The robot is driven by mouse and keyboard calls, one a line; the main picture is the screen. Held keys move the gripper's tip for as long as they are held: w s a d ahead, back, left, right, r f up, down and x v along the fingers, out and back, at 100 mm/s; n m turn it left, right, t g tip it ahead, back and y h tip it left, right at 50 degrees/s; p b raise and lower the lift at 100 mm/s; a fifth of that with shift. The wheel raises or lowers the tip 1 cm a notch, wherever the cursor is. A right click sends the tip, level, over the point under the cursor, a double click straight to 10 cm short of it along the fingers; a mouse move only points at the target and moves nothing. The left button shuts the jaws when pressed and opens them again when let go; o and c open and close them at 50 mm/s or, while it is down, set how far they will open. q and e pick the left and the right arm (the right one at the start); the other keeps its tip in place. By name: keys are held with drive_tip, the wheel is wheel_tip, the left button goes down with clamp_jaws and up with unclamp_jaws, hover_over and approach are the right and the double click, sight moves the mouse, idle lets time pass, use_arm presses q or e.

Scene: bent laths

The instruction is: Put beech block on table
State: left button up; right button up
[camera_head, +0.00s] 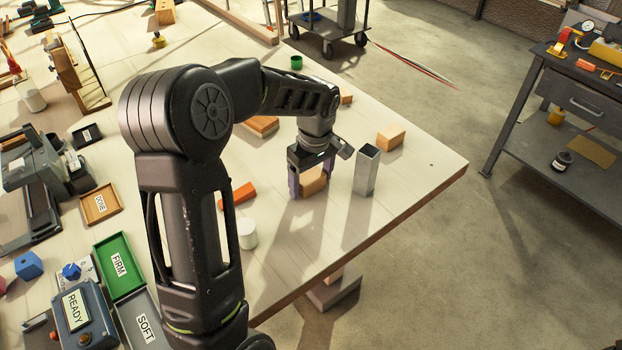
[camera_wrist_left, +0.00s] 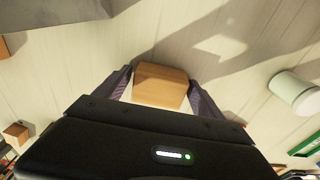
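The beech block (camera_head: 313,183) is a light brown wooden block between the two fingers of my left gripper (camera_head: 311,182). In the left wrist view the block (camera_wrist_left: 160,87) sits between the dark fingers of the gripper (camera_wrist_left: 163,92), with a finger against each side. The gripper points down over the table (camera_head: 400,185), near its right part. I cannot tell whether the block's underside touches the table top. My right gripper is in neither view.
A grey upright square tube (camera_head: 366,170) stands just right of the gripper. Another wooden block (camera_head: 390,138) lies beyond it. An orange piece (camera_head: 237,195) and a white cylinder (camera_head: 247,233) are to the left. Bare table lies in front, towards the edge.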

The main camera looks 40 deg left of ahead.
sight(314, 179)
use_arm(q)
drive_tip(key=shift+o, duration=0.5)
drive_tip(key=shift+r, duration=0.1)
drive_tip(key=shift+r, duration=0.5)
wheel_tip(314, 179, up, 11)
drive_tip(key=d, duration=0.1)
drive_tip(key=shift+s+b, duration=0.15)
drive_tip(key=shift+b, duration=0.15)
drive_tip(key=shift+d+r, duration=0.1)
